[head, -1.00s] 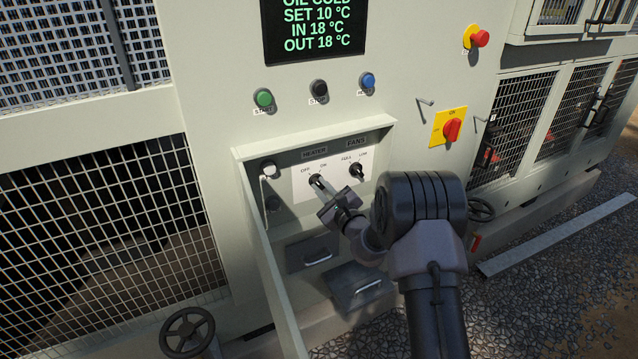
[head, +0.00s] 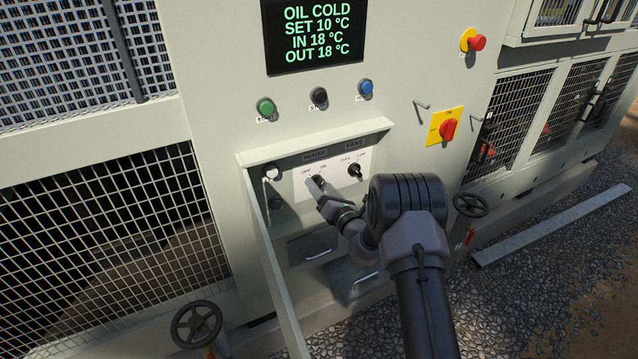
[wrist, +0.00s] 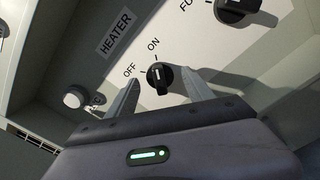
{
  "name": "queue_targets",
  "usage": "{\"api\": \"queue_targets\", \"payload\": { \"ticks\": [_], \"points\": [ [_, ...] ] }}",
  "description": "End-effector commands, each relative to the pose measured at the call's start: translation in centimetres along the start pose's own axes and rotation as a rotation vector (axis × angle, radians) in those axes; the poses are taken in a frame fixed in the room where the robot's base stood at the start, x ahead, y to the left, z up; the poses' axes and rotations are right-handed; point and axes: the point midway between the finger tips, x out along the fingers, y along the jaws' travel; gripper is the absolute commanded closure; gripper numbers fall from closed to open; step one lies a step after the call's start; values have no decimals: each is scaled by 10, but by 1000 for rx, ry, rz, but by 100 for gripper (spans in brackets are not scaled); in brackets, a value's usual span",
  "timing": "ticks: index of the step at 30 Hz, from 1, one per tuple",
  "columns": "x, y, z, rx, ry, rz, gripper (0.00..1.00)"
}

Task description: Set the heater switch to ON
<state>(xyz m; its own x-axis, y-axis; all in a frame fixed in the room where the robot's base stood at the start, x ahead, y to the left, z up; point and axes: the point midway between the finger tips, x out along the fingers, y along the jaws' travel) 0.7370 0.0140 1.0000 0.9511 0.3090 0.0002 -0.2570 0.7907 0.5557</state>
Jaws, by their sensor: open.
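The heater switch (wrist: 160,76) is a small black rotary knob on a white plate, marked OFF and ON. In the wrist view its pale mark appears to point up toward the ON tick. In the head view the knob (head: 317,179) is partly hidden by my fingers. My gripper (wrist: 161,84) is open, with one finger on each side of the knob and a visible gap on both sides. I cannot tell whether a finger touches it. My gripper also shows in the head view (head: 322,191), reaching into the recessed box from the lower right.
The fans knob (head: 355,171) sits just right of the heater switch. The box's rim (head: 320,142) and open door (head: 268,260) bound the space above and left. A round fitting (wrist: 74,97) stands left of the plate. The red-yellow isolator (head: 446,127) is outside, right.

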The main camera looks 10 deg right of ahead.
Motion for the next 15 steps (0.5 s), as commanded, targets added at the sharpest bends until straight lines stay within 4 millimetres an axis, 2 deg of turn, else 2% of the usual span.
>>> {"api": "queue_targets", "payload": {
  "ticks": [8, 15],
  "points": [
    [0, 0, 0, -1, 0, 0, 38],
    [-25, 0, 1, 1, 0, -2, 38]
  ]
}}
